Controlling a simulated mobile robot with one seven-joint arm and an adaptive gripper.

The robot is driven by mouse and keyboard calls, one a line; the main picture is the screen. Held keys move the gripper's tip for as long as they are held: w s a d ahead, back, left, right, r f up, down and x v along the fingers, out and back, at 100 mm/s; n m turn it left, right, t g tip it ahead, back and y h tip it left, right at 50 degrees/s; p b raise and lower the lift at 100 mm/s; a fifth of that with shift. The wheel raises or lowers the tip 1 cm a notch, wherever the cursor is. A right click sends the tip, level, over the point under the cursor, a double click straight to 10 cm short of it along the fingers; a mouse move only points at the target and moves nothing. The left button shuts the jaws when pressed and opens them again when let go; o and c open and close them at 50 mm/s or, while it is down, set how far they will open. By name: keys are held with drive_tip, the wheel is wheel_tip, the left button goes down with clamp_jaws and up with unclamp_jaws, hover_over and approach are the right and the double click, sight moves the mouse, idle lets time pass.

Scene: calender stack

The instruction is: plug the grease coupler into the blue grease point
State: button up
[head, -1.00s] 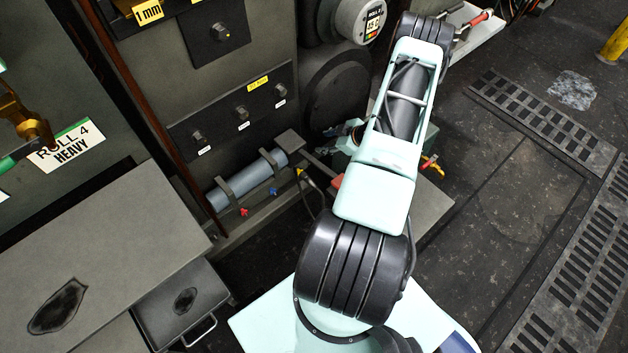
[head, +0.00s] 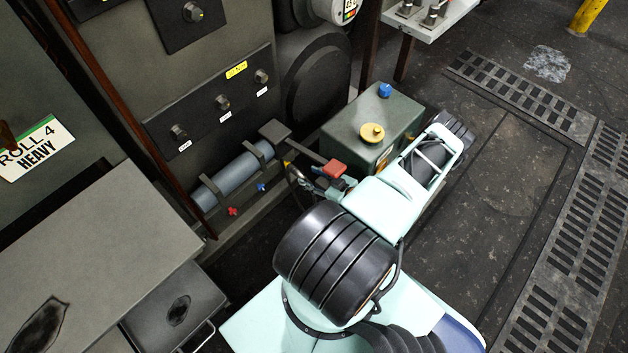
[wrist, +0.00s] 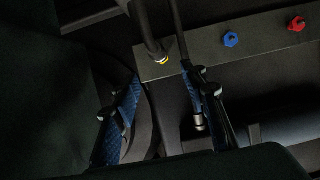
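The blue grease point (head: 261,187) sits on the low rail beneath the grey cylinder, between a red point (head: 232,211) and a yellow one (head: 287,163). In the wrist view the blue point (wrist: 231,39) is a small fitting right of the fingers. A dark coupler (wrist: 155,48) with a hose stands at the rail's end over a yellow ring; it appears seated on the yellow point. My gripper (wrist: 162,78) is open, its blue-padded fingers apart just below the coupler in the picture. In the head view my arm largely hides the gripper.
A grey-green box (head: 349,127) with yellow and blue caps stands right of the rail, near my arm. A red-topped part (head: 334,168) is close to my wrist. A grey cylinder (head: 234,175) lies above the rail. Open floor (head: 490,190) lies to the right.

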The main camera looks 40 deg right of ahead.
sight(295, 169)
drive_tip(key=b+x, duration=0.2)
drive_tip(key=x, duration=0.7)
drive_tip(key=shift+w+a+f, duration=0.1)
clamp_jaws()
